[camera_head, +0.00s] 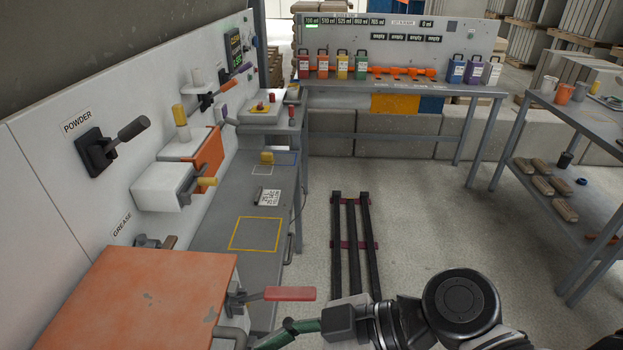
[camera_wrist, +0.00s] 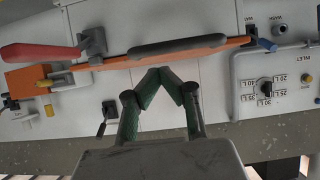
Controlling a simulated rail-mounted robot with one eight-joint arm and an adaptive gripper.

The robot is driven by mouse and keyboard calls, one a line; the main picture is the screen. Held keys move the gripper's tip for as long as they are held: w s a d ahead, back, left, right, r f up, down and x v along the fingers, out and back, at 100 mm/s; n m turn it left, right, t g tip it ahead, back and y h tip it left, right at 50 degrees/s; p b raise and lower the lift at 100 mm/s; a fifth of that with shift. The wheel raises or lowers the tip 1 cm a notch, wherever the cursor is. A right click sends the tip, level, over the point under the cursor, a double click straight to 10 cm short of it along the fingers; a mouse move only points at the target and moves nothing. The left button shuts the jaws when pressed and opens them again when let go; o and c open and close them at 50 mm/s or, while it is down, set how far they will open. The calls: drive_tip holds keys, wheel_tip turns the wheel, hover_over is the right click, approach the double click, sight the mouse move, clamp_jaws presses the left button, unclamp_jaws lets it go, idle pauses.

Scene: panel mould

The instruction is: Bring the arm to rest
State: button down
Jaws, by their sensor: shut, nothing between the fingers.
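My gripper (camera_wrist: 160,73) is in the wrist view. Its two green-padded fingers come together at the tips, and nothing is held between them. Beyond the fingers are an orange panel edge with a dark grey bar handle (camera_wrist: 178,47) and a red-handled clamp (camera_wrist: 40,51). I cannot tell the exact gap to them. In the head view my dark arm crosses the bottom edge, right of the orange mould lid (camera_head: 150,290) and its red-handled clamp (camera_head: 290,293). A green part shows at the bottom edge there; the fingertips are not clearly visible.
A grey bench (camera_head: 205,215) with a yellow-outlined square runs along the left wall panel. Dark floor rails (camera_head: 350,250) lie ahead. A back table (camera_head: 400,88) holds coloured canisters. A grey shelf rack (camera_head: 585,115) stands at right. The floor between is clear.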

drive_tip(key=w+d+m+t+h, duration=0.2)
drive_tip(key=w+d+m+h, duration=0.2)
drive_tip(key=d, duration=0.5)
drive_tip(key=w+d+m+t+h, duration=0.3)
drive_tip(key=w+d+m+h, duration=0.1)
drive_tip(key=d+m, duration=0.4)
drive_tip(key=w+d+m+t+h, duration=0.2)
drive_tip(key=w+d+m+h, duration=0.2)
drive_tip(key=d, duration=0.6)
drive_tip(key=shift+w+d+r+m+t+h, duration=0.3)
drive_tip(key=shift+w+m, duration=0.7)
drive_tip(key=shift+m, duration=0.2)
